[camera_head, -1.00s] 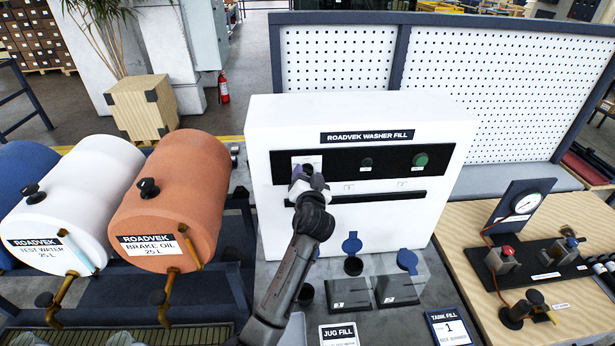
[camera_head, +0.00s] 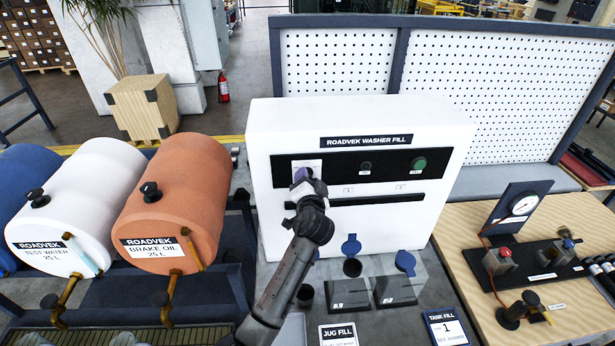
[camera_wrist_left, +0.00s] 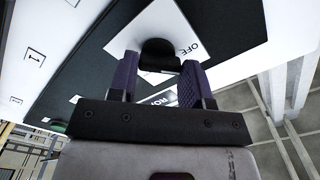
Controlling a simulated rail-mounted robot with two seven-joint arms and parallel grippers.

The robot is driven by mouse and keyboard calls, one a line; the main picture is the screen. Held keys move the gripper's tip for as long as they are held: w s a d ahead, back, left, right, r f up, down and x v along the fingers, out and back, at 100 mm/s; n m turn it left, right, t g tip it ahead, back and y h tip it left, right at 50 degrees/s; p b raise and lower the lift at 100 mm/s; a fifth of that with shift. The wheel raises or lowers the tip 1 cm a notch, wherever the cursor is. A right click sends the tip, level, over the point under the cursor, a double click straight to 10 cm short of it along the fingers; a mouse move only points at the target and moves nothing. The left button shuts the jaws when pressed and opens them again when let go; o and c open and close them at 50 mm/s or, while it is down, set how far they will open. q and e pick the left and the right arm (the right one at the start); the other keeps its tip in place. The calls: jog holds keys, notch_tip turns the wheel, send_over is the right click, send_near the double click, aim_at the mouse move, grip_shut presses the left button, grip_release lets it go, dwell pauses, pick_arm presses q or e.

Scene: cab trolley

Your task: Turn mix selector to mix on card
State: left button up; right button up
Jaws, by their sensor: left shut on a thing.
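The white washer-fill cabinet (camera_head: 270,125) has a black control strip across its front. The mix selector, a dark knob (camera_wrist_left: 158,52), sits on a white plate (camera_wrist_left: 145,28) at the strip's left end. Lettering starting "OF" shows on the plate beside the knob. My left gripper (camera_head: 302,175) is at this knob, its purple fingers shut on the knob's two sides. The fingers largely hide the knob in the head view. A tank fill card (camera_head: 446,328) with a large "1" and a jug fill card (camera_head: 338,335) lie on the bench in front. My right gripper is out of view.
A green button (camera_head: 418,163) and a small dark control (camera_head: 365,167) sit right of the selector. An orange brake oil drum (camera_head: 180,205) stands left, a gauge stand (camera_head: 515,215) right.

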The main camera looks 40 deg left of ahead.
pick_arm(q)
jog(key=shift+m+p, duration=2.2)
jog(key=shift+m, duration=1.6)
jog(key=o, duration=0.9)
jog(key=shift+b+v, duration=1.55)
jog(key=shift+v, duration=5.4)
